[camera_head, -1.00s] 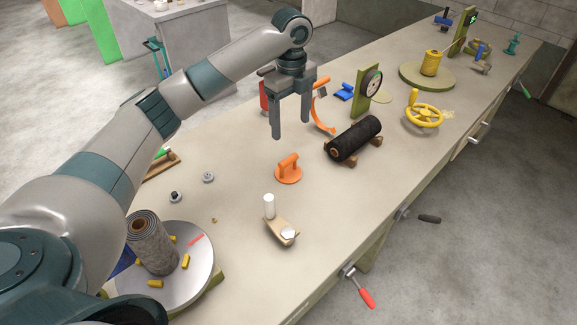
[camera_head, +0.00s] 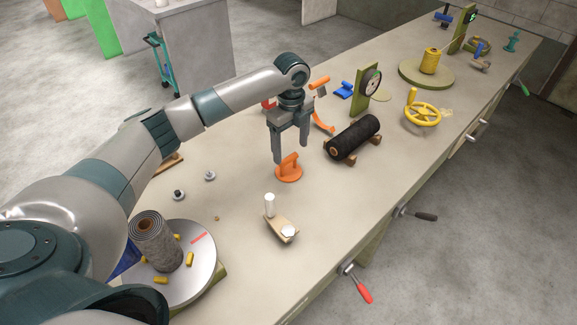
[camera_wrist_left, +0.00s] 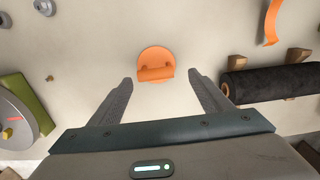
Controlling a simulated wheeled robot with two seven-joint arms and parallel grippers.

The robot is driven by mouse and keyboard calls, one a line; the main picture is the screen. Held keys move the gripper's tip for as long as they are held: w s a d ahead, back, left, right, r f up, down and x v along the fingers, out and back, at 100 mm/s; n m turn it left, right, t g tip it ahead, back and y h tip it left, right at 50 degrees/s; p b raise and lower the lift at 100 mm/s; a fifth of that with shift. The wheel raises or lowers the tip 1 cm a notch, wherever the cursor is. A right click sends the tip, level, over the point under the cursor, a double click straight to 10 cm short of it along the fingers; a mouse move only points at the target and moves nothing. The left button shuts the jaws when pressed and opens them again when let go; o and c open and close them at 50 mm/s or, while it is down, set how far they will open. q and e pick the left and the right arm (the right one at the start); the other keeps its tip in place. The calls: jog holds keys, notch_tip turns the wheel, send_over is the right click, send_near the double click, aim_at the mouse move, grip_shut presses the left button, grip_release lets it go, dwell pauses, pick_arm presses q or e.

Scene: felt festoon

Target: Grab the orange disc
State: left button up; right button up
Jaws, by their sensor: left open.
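The orange disc (camera_head: 288,174) lies flat on the workbench and has an upright orange handle on top. It also shows in the left wrist view (camera_wrist_left: 156,56), ahead of the fingertips and roughly midway between them. My left gripper (camera_head: 291,158) is open and empty, with its fingers pointing down just above and around the disc's handle. In the head view one finger overlaps part of the handle; I cannot tell whether it touches. In the left wrist view its fingers (camera_wrist_left: 160,82) are spread wide. My right gripper is not in view.
A dark felt roll (camera_head: 353,138) on wooden cradles lies right of the disc. A round metal turntable (camera_head: 205,262) with a grey roll (camera_head: 155,243) is at lower left. Bare bench surrounds the disc.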

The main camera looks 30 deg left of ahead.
aim_at(288, 157)
pick_arm(q)
jog(key=shift+s+a+f+p, duration=0.1)
jog(key=shift+s+f+p, duration=0.1)
jog(key=shift+f+p, duration=0.3)
jog(key=f, duration=0.1)
jog(key=f+p, duration=0.1)
jog(key=f, duration=0.1)
jog(key=shift+s+a, duration=0.1)
jog(key=shift+s, duration=0.1)
jog(key=shift+f+p, duration=0.3)
jog(key=shift+f, duration=0.3)
jog(key=c, duration=1.1)
